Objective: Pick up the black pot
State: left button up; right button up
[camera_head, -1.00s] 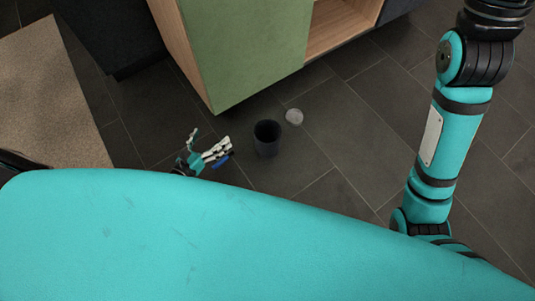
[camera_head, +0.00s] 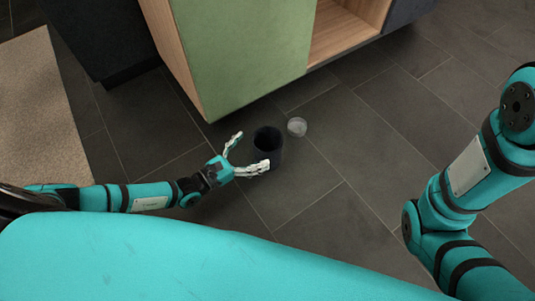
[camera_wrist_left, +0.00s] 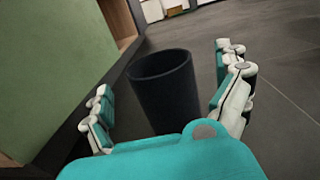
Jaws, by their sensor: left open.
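The black pot (camera_head: 268,143) stands upright on the dark tiled floor near the green cabinet corner, its open top facing up. It also shows in the left wrist view (camera_wrist_left: 166,92), between the spread fingers. My left gripper (camera_head: 250,150) is open, with one finger on the cabinet side of the pot and the other near its front side. The fingers look close to the pot, but I cannot tell whether they touch it. My left gripper also fills the lower part of the left wrist view (camera_wrist_left: 165,105). My right gripper is not in view; only the right arm shows.
A beige rug (camera_head: 40,110) lies at left. The floor right of the pot is clear.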

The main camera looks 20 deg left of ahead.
aim_at(279, 132)
pick_arm(q)
jog(key=shift+w+d, duration=0.35)
jog(key=shift+w, duration=0.2)
jog(key=shift+w+d+f+b, duration=0.2)
jog(key=shift+w+b, duration=0.15)
jog(key=shift+b, duration=0.15)
jog(key=b+x, duration=0.2)
jog(key=x, duration=0.1)
jog(key=shift+w+d+f, duration=0.1)
jog(key=shift+w, duration=0.2)
jog(key=shift+w+d, duration=0.2)
jog(key=shift+w, duration=0.1)
jog(key=c, duration=1.3)
